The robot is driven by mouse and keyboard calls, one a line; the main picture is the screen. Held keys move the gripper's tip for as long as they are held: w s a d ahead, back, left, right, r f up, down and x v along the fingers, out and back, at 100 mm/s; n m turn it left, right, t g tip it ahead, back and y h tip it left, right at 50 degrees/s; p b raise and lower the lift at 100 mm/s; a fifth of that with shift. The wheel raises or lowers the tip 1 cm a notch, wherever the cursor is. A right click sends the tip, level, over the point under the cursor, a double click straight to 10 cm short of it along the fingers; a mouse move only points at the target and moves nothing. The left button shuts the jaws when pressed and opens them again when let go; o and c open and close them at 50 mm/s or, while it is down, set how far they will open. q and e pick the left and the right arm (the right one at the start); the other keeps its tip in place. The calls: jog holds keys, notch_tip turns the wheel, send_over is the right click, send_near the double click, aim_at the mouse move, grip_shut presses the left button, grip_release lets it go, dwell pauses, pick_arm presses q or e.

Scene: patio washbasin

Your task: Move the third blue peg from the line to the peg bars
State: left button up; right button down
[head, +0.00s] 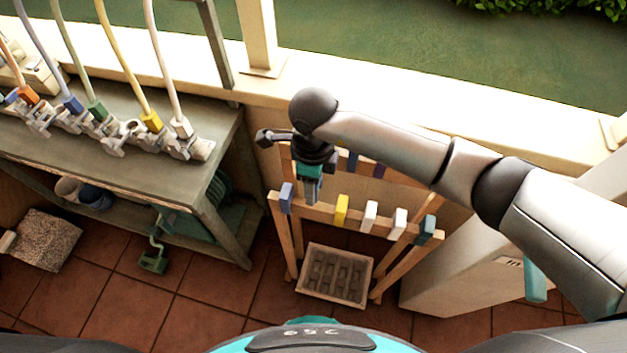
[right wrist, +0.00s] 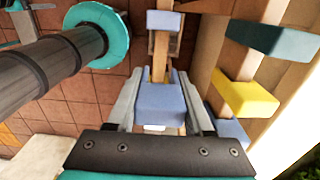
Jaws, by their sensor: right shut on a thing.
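My right gripper (head: 312,196) reaches down over the left part of the wooden peg bars (head: 318,211). In the right wrist view its fingers are shut on a blue peg (right wrist: 160,101), which lines up with a bar. I cannot tell whether the peg sits fully on the bar. Another blue peg (head: 287,197) is on the front bar just left of the gripper; it also shows in the right wrist view (right wrist: 163,22). The front bar also carries a yellow peg (head: 342,209), two white pegs (head: 369,216) and a teal peg (head: 426,230). My left gripper is out of view.
The other bar holds a dark teal peg (right wrist: 272,38), a yellow peg (right wrist: 246,95) and a blue peg (right wrist: 229,131). A crate (head: 306,289) stands under the bars. A bench (head: 215,160) with taps and coloured hoses is on the left. A low wall (head: 480,130) runs behind.

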jog(key=shift+f+b, duration=3.6)
jog(key=shift+f, duration=1.15)
jog(key=shift+c, duration=1)
grip_release()
jog(key=shift+r, duration=0.15)
notch_tip(320, 180, up, 8)
jog(key=p, duration=0.6)
jog(key=shift+p, duration=0.3)
